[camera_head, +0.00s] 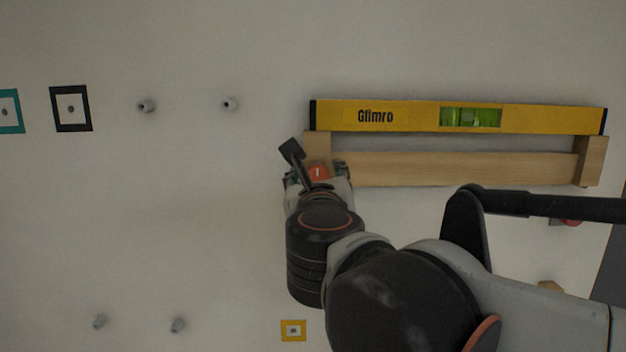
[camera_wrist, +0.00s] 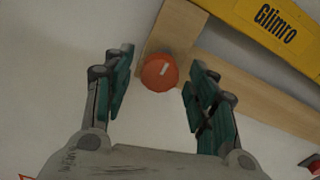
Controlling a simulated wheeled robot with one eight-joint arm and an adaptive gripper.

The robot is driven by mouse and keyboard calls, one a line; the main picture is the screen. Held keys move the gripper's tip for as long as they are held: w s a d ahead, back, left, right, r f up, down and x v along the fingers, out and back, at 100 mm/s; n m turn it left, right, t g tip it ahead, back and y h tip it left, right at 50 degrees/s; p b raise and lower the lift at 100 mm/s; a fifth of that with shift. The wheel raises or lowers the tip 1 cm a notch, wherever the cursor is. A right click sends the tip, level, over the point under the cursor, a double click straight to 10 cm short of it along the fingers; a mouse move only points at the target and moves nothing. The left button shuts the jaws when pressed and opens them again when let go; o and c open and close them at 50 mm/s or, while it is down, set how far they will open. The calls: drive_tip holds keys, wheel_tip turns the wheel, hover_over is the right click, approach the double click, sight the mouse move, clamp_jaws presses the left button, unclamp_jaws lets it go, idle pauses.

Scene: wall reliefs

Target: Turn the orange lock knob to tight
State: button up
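The orange lock knob (camera_wrist: 159,72) is round with a short white mark, and sits on the left end of the wooden bracket (camera_wrist: 178,35). In the wrist view it lies between the fingertips of my gripper (camera_wrist: 156,82), which is open, with a gap on both sides of the knob. In the head view a piece of the orange knob (camera_head: 318,172) shows between the fingers of my gripper (camera_head: 316,170). The rest of the knob is hidden there by my wrist. The white mark is slanted in the wrist view.
A yellow spirit level (camera_head: 410,117) rests on the wooden bracket, just above the knob. Several grey pegs, such as one at upper left (camera_head: 147,106), stick out of the wall. A red part (camera_head: 570,221) shows at right, partly behind my arm.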

drive_tip(key=c, duration=0.8)
